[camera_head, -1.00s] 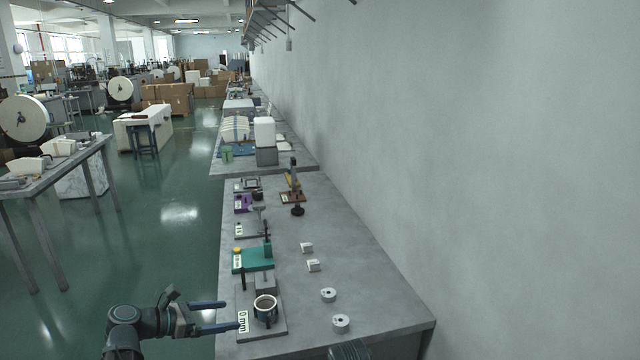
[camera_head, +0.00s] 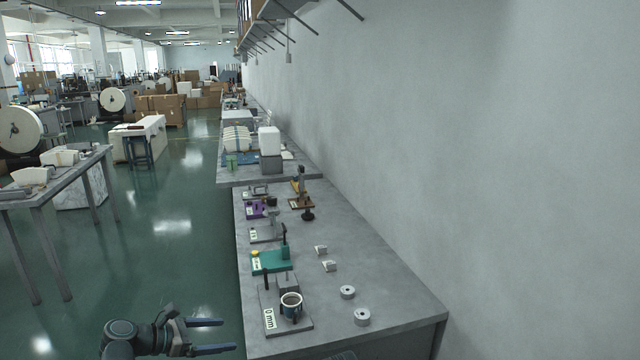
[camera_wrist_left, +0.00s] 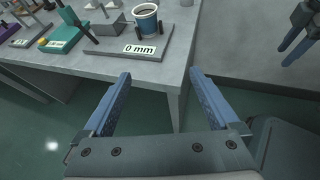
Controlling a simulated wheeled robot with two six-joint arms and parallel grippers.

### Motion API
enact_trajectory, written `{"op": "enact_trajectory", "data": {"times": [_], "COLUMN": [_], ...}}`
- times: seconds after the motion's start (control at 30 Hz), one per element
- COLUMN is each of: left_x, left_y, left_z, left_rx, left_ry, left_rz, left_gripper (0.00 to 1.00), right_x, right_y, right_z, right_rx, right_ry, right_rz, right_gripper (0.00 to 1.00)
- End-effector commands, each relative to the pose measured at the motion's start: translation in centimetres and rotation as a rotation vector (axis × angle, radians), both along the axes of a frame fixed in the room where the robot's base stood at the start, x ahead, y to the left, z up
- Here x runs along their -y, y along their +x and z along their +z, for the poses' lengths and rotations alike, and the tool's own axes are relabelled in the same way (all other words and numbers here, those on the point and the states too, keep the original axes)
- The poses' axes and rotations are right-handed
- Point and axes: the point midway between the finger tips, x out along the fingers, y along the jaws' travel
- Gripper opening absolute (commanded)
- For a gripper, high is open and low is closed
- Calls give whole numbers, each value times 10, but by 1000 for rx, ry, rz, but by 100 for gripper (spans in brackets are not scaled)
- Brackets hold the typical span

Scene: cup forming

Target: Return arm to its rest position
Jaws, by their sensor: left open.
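My left gripper (camera_head: 222,335) is open and empty at the lower left of the head view, beside the near workbench's left edge and over the green floor. Its two blue fingers also show wide apart in the left wrist view (camera_wrist_left: 158,100). A cup (camera_head: 291,304) with dark contents sits on a grey plate labelled "0 mm" on the bench. In the left wrist view the cup (camera_wrist_left: 146,20) is blue with a white rim, beyond and apart from the fingertips. Blue fingers of another gripper, my right one (camera_wrist_left: 302,38), show at the upper right there; their spacing is unclear.
The grey workbench (camera_head: 350,270) bears a teal fixture (camera_head: 272,262), two white rings (camera_head: 362,316), small white blocks (camera_head: 329,266) and several other fixtures. A plain wall bounds its right side.

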Motion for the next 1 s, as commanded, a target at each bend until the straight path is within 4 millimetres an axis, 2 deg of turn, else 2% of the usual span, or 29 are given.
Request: {"op": "enact_trajectory", "data": {"times": [0.27,0.57,0.67,0.8,1.0], "left_x": [39,103,129,163,183], "left_y": [-12,-47,-69,-109,-154], "left_z": [-8,-24,-28,-31,-24], "left_rx": [48,169,239,381,570], "left_ry": [163,477,624,856,1090], "left_rz": [-158,-529,-742,-1154,-1734], "left_gripper": [94,94,94,94,94], "right_x": [0,0,0,0,0], "right_y": [0,0,0,0,0], "right_z": [13,38,51,74,100], "right_rx": [0,0,0,0,0], "right_ry": [0,0,0,0,0], "right_rz": [0,0,0,-1,-1], "right_gripper": [50,50,50,50,50]}}
